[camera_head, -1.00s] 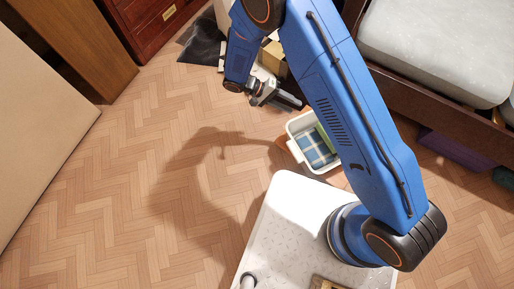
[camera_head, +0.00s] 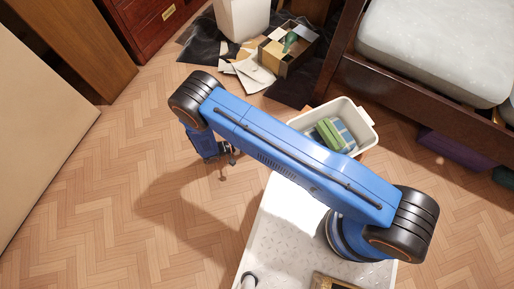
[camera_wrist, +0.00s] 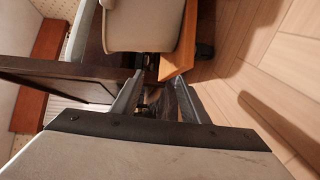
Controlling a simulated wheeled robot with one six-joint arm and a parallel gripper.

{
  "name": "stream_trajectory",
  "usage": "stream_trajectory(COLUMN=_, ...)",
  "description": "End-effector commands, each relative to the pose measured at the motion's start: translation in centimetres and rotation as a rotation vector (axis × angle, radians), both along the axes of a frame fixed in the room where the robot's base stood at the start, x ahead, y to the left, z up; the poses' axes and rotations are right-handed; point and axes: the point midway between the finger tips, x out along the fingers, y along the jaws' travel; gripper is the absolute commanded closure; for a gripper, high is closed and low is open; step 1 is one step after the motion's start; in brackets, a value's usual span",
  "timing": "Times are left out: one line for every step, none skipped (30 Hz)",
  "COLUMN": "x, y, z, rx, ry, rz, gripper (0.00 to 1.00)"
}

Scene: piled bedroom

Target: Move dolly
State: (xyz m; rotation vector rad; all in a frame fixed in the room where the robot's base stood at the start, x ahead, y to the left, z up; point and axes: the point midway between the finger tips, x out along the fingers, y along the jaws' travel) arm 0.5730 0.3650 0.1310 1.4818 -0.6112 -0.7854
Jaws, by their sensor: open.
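The dolly (camera_wrist: 178,57) shows in the wrist view as a light wooden edge with a dark caster near the floor. A white bin (camera_head: 361,117) stands on it; in the wrist view the bin's pale wall (camera_wrist: 143,27) rises above the wood. In the head view the bin and my arm hide most of the dolly. My gripper (camera_wrist: 161,98) is open and its fingers point toward the dolly's corner. In the head view my gripper (camera_head: 229,154) is low over the floor, left of the bin and apart from it. I cannot tell the exact gap.
Green and blue folded items (camera_head: 333,134) lie in the bin. A bed (camera_head: 428,98) stands close on its right. Behind are an open cardboard box (camera_head: 298,64), loose papers (camera_head: 249,76) and a white box (camera_head: 243,17) on a dark sheet. The floor (camera_head: 100,200) at left is clear.

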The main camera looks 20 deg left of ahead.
Motion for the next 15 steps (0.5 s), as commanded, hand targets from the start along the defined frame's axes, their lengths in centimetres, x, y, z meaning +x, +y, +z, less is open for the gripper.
stream_trajectory(x=-0.7, y=0.0, z=-1.2, rx=-0.014, ry=-0.013, rz=0.028, gripper=0.59)
stream_trajectory(x=-1.0, y=0.0, z=-1.7, rx=-0.022, ry=-0.022, rz=0.044, gripper=0.59)
stream_trajectory(x=-1.4, y=0.1, z=-2.3, rx=-0.030, ry=-0.033, rz=0.062, gripper=0.59)
stream_trajectory(x=-1.7, y=0.1, z=-2.9, rx=-0.034, ry=-0.041, rz=0.075, gripper=0.59)
stream_trajectory(x=-2.0, y=0.1, z=-3.3, rx=-0.038, ry=-0.048, rz=0.087, gripper=0.59)
stream_trajectory(x=-2.3, y=0.1, z=-3.8, rx=-0.044, ry=-0.056, rz=0.103, gripper=0.59)
stream_trajectory(x=-2.5, y=0.1, z=-4.2, rx=-0.049, ry=-0.061, rz=0.113, gripper=0.59)
stream_trajectory(x=-2.7, y=0.1, z=-4.5, rx=-0.052, ry=-0.068, rz=0.121, gripper=0.59)
stream_trajectory(x=-2.9, y=0.1, z=-4.8, rx=-0.055, ry=-0.075, rz=0.132, gripper=0.59)
stream_trajectory(x=-3.0, y=0.1, z=-5.1, rx=-0.057, ry=-0.078, rz=0.139, gripper=0.59)
stream_trajectory(x=-3.1, y=0.1, z=-5.2, rx=-0.059, ry=-0.082, rz=0.146, gripper=0.59)
stream_trajectory(x=-3.2, y=0.2, z=-5.4, rx=-0.060, ry=-0.085, rz=0.152, gripper=0.59)
stream_trajectory(x=-3.3, y=0.2, z=-5.5, rx=-0.061, ry=-0.088, rz=0.155, gripper=0.59)
stream_trajectory(x=-3.3, y=0.2, z=-5.6, rx=-0.062, ry=-0.088, rz=0.158, gripper=0.59)
stream_trajectory(x=-3.4, y=0.2, z=-5.7, rx=-0.063, ry=-0.090, rz=0.160, gripper=0.59)
